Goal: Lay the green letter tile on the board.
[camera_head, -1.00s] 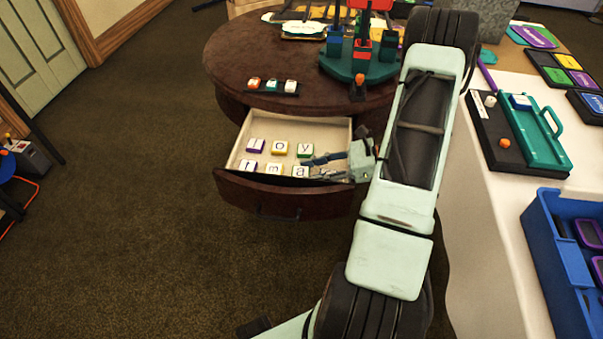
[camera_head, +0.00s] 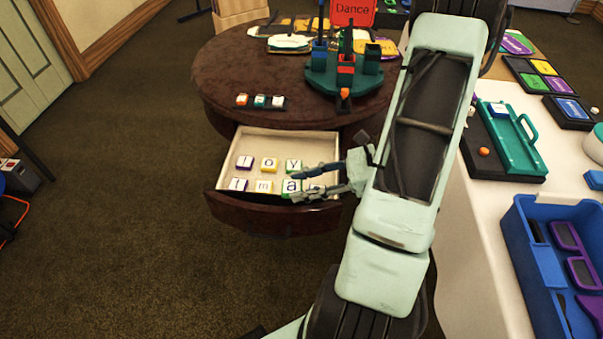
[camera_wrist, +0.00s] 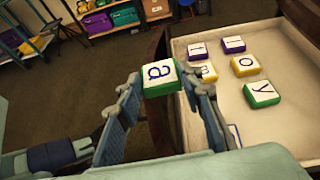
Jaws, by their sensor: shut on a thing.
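My gripper (camera_head: 306,181) is shut on the green letter tile (camera_wrist: 160,80), which has a white top with a blue "a". In the wrist view the tile sits between the fingertips, seen against the drawer edge. It also shows in the head view (camera_head: 291,186), near the front of the open drawer (camera_head: 325,142). How far it is above the drawer floor I cannot tell. Another green tile, "y" (camera_wrist: 262,94), lies in the drawer. A small dark board (camera_head: 251,106) with three tiles in a row lies on the round table, behind the drawer.
Purple and yellow tiles (camera_wrist: 246,66) lie in the drawer; another tile (camera_wrist: 234,135) is partly hidden by a finger. A teal stand (camera_head: 345,85) with blocks stands on the round table (camera_head: 225,75). A white table with trays is at right.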

